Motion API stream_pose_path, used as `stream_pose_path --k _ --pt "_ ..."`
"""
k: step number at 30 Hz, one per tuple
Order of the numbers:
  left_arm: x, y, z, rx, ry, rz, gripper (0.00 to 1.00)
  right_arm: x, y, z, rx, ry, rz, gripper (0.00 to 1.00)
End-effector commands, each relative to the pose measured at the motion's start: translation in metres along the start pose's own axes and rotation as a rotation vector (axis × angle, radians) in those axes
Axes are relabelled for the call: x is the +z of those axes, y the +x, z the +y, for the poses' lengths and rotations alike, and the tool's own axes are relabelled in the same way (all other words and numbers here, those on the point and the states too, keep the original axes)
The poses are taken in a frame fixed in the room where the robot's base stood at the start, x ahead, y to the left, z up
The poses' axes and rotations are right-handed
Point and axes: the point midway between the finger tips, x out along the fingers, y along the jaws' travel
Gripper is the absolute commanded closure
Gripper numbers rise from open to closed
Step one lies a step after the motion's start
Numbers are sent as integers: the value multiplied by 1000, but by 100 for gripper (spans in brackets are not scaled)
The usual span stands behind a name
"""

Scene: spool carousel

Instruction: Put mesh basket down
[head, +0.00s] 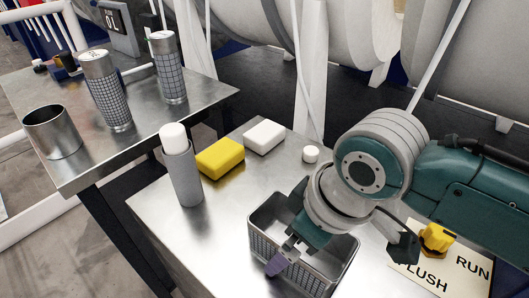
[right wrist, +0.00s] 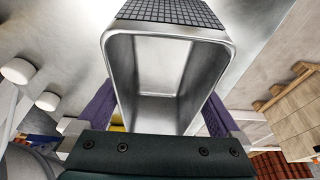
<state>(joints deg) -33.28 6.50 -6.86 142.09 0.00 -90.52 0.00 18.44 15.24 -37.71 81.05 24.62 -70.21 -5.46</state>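The mesh basket (head: 262,240) is a grey metal box with an open top and gridded sides, at the front of the near metal table in the head view. My right gripper (head: 290,250) comes down over it from the right, with one purple finger outside its near wall. In the right wrist view the basket (right wrist: 165,52) looks empty and sits between both purple fingers (right wrist: 160,105), which press close on its two sides. Its underside is hidden, so I cannot tell whether it touches the table. My left gripper is not in view.
On the near table (head: 225,235) stand a white-capped grey bottle (head: 184,175), a yellow block (head: 220,157), a white block (head: 264,136) and a small white cap (head: 311,154). A yellow knob (head: 436,238) sits on a labelled plate at right. The table left of the basket is clear.

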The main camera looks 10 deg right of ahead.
Motion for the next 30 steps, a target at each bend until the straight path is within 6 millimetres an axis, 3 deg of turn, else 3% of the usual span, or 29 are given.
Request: stream_pose_path --k 4,8,21,30 --pt "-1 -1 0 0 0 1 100 -1 -2 0 0 0 0 0" --pt "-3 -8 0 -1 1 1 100 -2 -16 1 1 0 2 0" --pt "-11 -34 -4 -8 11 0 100 -2 -107 1 1 0 2 0" --pt "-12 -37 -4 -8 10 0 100 0 -123 -2 -3 4 3 0"
